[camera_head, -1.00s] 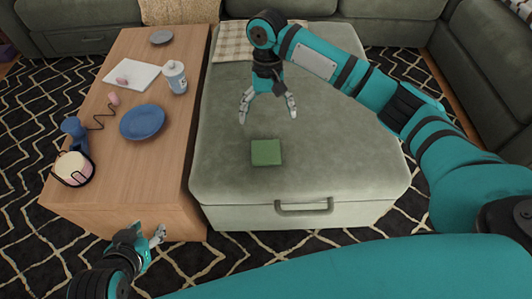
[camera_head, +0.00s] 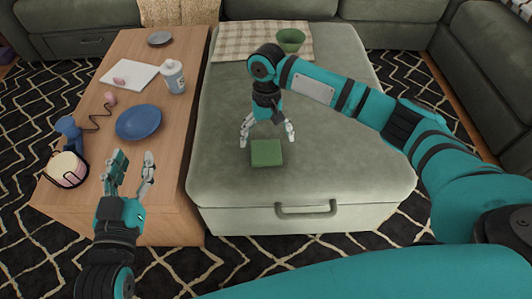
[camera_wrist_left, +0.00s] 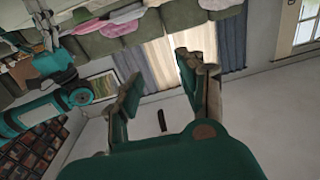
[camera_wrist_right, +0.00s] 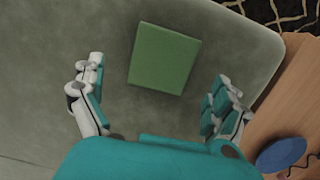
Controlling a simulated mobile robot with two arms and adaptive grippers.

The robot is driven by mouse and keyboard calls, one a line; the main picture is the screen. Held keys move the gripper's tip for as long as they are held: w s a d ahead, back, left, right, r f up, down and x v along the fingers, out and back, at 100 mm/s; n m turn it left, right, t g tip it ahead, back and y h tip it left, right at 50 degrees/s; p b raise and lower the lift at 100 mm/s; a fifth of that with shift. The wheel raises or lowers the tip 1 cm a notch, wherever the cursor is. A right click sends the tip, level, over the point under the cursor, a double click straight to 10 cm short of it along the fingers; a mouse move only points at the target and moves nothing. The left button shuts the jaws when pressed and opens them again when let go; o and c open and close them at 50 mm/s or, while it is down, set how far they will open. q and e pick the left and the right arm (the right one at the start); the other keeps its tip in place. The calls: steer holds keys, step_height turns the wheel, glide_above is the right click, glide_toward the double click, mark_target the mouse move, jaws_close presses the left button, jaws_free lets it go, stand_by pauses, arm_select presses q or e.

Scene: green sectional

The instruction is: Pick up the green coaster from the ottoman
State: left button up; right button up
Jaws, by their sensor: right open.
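The green coaster (camera_head: 266,153) is a flat square lying on the grey-green ottoman (camera_head: 330,170), near its front left part. My right gripper (camera_head: 267,142) is open above the coaster's far edge, with its fingers spread to either side. In the right wrist view the coaster (camera_wrist_right: 164,58) shows whole, ahead of and between the open fingers (camera_wrist_right: 160,85), and nothing is held. My left gripper (camera_head: 133,170) is open and empty over the front end of the wooden table. The left wrist view shows its spread fingers (camera_wrist_left: 160,75) against the room.
The wooden table (camera_head: 165,190) stands left of the ottoman. It holds a blue plate (camera_head: 139,122), a white bottle (camera_head: 173,77), a white board (camera_head: 128,75) and a lantern-like item (camera_head: 69,169). A green bowl (camera_head: 290,40) sits on a checkered cloth at the ottoman's back.

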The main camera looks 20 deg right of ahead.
mark_target(266, 151)
steer(key=f, duration=0.1)
steer(key=f+b, duration=0.2)
steer(key=f, duration=0.1)
steer(key=shift+s+a, duration=0.25)
arm_select(q)
step_height(266, 151, up, 9)
steer(key=s+t+h, duration=0.2)
steer(key=t, duration=0.3)
steer(key=shift+d+t, duration=0.3)
steer(key=shift+d, duration=0.1)
arm_select(e)
steer(key=shift+c, duration=0.4)
arm_select(q)
steer(key=shift+f, duration=0.1)
arm_select(e)
steer(key=c, duration=1)
